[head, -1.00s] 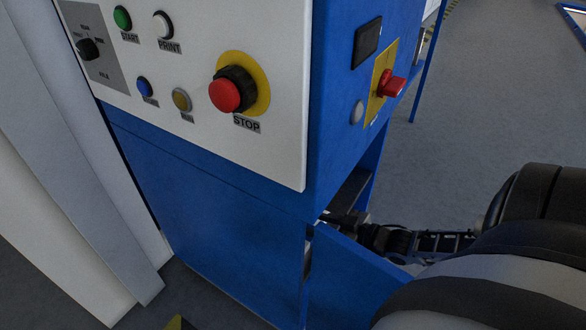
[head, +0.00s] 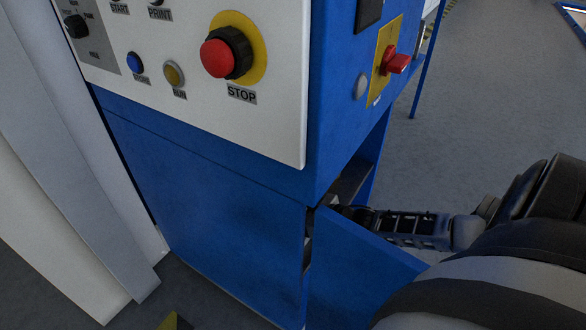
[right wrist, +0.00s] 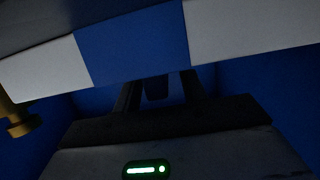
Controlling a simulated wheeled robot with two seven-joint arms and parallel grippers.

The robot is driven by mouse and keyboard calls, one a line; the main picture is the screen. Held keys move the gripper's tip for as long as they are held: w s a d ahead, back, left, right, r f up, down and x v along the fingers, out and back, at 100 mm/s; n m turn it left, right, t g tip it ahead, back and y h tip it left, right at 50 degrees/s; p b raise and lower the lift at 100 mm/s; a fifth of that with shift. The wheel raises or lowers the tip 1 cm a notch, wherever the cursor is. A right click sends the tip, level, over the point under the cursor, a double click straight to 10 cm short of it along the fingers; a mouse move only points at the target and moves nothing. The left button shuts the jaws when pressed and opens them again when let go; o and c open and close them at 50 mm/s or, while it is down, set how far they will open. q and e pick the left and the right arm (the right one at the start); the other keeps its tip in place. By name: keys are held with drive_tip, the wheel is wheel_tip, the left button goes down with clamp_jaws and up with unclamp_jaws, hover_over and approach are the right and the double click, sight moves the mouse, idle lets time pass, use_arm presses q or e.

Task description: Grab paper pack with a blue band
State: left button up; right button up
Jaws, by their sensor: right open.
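The paper pack, white with a blue band (right wrist: 132,44), spans the upper part of the right wrist view. My right gripper (right wrist: 158,88) is open, its two dark fingers pointing toward the pack's lower edge around the blue band. Whether the fingers touch the pack or overlap it cannot be told. In the head view my right arm reaches into the blue cabinet (head: 200,205) through its open side, and the fingertips and the pack are hidden inside. My left gripper is not in view.
A blue door panel (head: 350,275) stands in front of my right wrist. Above is a white control panel with a red stop button (head: 217,58), and a red switch (head: 397,62) is on the side. Inside, a brassy fitting (right wrist: 14,118) is at left. Open floor (head: 480,110) lies right.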

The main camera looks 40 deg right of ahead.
clamp_jaws()
drive_tip(key=shift+r, duration=0.1)
